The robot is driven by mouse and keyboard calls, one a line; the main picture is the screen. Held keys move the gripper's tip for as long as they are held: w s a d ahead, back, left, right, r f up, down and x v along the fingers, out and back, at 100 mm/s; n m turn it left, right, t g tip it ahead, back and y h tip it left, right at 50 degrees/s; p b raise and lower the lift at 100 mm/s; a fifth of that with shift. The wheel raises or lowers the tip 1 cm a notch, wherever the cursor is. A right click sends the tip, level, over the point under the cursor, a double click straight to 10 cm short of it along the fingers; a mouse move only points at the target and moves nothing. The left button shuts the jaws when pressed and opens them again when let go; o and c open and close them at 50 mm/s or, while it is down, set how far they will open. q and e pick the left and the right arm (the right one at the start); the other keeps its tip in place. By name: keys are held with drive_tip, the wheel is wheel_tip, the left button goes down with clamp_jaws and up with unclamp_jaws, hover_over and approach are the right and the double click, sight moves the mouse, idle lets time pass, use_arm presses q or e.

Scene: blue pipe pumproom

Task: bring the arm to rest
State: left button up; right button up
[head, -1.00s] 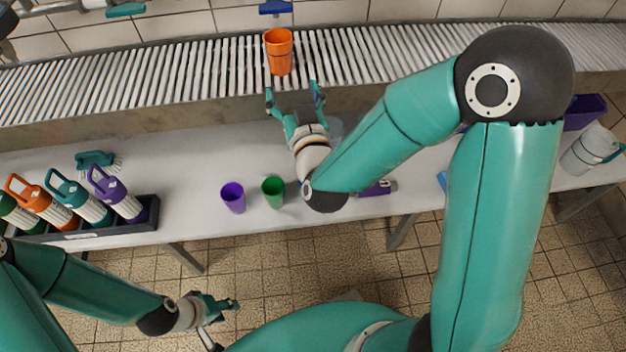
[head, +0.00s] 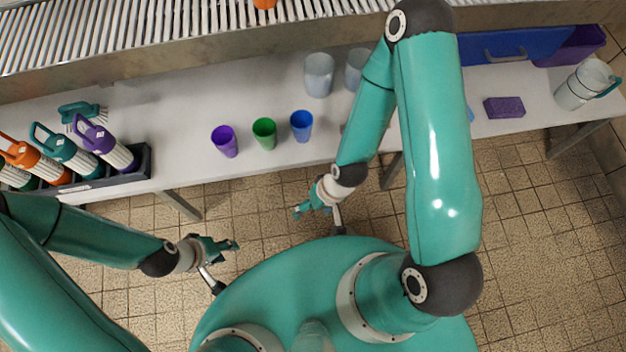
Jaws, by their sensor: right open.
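My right gripper (head: 303,210) hangs over the tiled floor in front of the table's edge, close to my own base. It is open and empty, apart from every cup. My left gripper (head: 232,246) hangs low at the left, also over the floor and touching no object. Its fingers are too small to tell whether they are open or shut. An orange cup (head: 264,3) shows only its lower part at the top edge of the head view, on the roller conveyor (head: 180,28).
The white table (head: 190,108) carries purple (head: 225,141), green (head: 264,133) and blue (head: 301,126) cups, with pale cups (head: 319,74) behind. Bottles stand in a dark tray (head: 147,163) at left. Floor before the table is clear.

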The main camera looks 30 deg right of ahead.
drive_tip(key=shift+r, duration=0.1)
wheel_tip(320, 180, up, 24)
drive_tip(key=p, duration=2.4)
drive_tip(key=shift+r, duration=0.15)
drive_tip(key=shift+w, duration=0.1)
